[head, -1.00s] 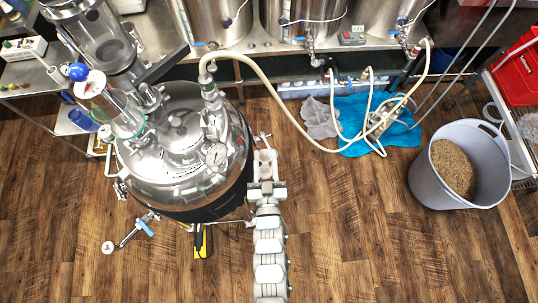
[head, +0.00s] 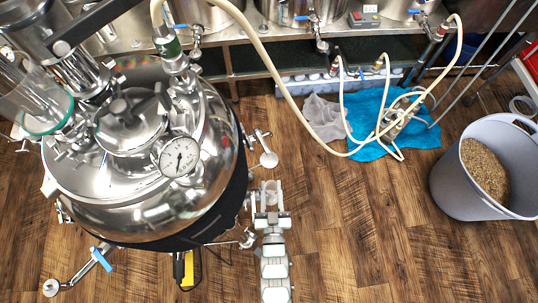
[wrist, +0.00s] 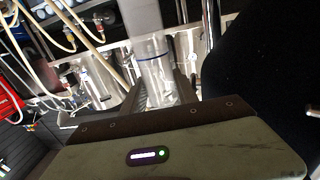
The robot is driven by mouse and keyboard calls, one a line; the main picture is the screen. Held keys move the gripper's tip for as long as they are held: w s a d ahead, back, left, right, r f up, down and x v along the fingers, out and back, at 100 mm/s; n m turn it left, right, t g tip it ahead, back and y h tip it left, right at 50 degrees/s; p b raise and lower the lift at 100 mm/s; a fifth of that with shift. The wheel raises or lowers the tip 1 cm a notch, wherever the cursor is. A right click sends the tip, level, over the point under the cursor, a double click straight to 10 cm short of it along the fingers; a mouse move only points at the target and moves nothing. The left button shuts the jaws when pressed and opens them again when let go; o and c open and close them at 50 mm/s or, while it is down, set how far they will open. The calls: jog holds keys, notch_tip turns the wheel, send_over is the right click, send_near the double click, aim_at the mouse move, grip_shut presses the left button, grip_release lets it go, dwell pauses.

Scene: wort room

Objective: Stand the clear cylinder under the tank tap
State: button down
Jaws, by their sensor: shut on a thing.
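A clear cylinder (wrist: 158,75) with a blue line near its upper end shows in the wrist view, between the dark fingers of my gripper (wrist: 162,92). My gripper is shut on it. In the head view my gripper (head: 270,192) is just right of the big steel tank (head: 150,205); I cannot make out the cylinder there. The tank has a dial gauge and a dark lower band. A valve with a blue handle (head: 101,259) sticks out at its lower left. Small fittings (head: 243,238) project at its right, close to my arm. I cannot tell which one is the tap.
A grey bin of grain (head: 485,175) stands at the right. A blue cloth (head: 385,125) with hoses lies on the floor at the back. A cream hose (head: 290,95) arches over the floor from the tank. A steel bench with vessels runs along the back. Wooden floor lies open right of my arm.

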jog(key=w+f+b, duration=0.3)
jog(key=w+b, duration=0.2)
jog(key=w, duration=1.2)
jog(key=shift+a+f, duration=0.15)
jog(key=shift+a, duration=0.2)
jog(key=c, duration=0.9)
grip_release()
jog(key=shift+f, duration=0.15)
jog(key=shift+c, duration=0.2)
